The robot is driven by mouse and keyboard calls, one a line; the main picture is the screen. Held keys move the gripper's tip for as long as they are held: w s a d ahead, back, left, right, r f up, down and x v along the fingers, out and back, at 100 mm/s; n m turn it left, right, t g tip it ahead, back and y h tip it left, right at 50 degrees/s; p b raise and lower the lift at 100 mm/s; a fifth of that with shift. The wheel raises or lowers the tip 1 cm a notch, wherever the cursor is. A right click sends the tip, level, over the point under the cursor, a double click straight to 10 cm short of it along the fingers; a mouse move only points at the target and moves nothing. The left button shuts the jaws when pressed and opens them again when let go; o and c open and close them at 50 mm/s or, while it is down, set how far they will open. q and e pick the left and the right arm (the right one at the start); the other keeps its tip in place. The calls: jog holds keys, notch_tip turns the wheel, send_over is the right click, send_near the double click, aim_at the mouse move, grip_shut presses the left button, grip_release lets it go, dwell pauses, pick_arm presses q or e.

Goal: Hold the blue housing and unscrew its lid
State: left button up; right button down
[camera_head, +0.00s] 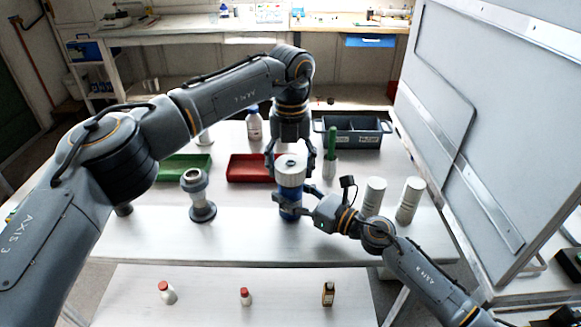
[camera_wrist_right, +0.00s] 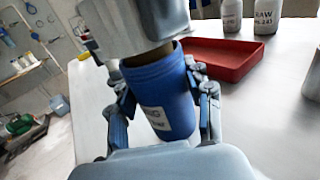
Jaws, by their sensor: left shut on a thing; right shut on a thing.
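The blue housing (camera_head: 290,212) stands upright near the middle of the white table. My right gripper (camera_head: 289,202) is shut around its side from the right. In the right wrist view the housing (camera_wrist_right: 160,88) shows a white label between my right fingers (camera_wrist_right: 160,100). The white lid (camera_head: 291,168) is above the housing, with my left gripper (camera_head: 290,160) shut on it from above. In the right wrist view the lid (camera_wrist_right: 125,28) sits above the housing's rim, and a brownish inner part shows in the gap between them. Whether any thread still engages is hidden.
A red tray (camera_head: 236,177) and green tray (camera_head: 185,178) lie behind left. A grey stand-like part (camera_head: 203,212) is left of the housing. Two white canisters (camera_head: 373,196) (camera_head: 409,200) stand right. A green-topped tube (camera_head: 331,150) and dark bin (camera_head: 357,145) are behind right. The front table strip is clear.

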aim_at(291, 163)
pick_arm(q)
jog(key=shift+r, duration=2)
pick_arm(e)
jog(key=shift+c, duration=2.4)
grip_release()
jog(key=shift+d, duration=0.1)
jog(key=v, duration=1.2)
